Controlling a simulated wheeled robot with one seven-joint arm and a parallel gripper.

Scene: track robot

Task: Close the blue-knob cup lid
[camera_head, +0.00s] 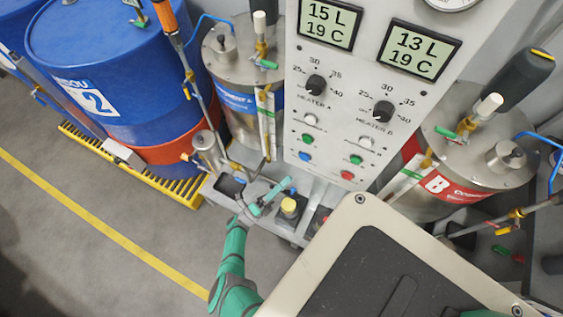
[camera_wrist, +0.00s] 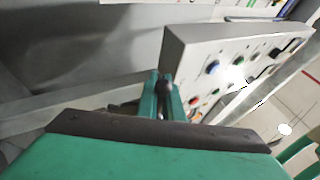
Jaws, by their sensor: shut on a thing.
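My gripper (camera_head: 268,197) is low over the small grey bench at the foot of the control panel, left of a yellow-topped cup (camera_head: 289,207). In the wrist view my gripper (camera_wrist: 165,98) has its two teal fingers close together on a dark, round-ended knob (camera_wrist: 165,87). I cannot tell the knob's true colour there. Small blue spots show beside the gripper in the head view, one at its left (camera_head: 240,181) and one at its right (camera_head: 292,191). The blue-knob cup and its lid cannot be made out clearly; my gripper covers part of that area.
The control panel (camera_head: 330,148) rises just behind the bench. Steel tank A (camera_head: 228,70) stands behind left and tank B (camera_head: 455,165) to the right. Blue drums (camera_head: 95,60) stand on a yellow-edged grating. A small metal pot (camera_head: 207,145) with pipes is close left. The floor at front left is clear.

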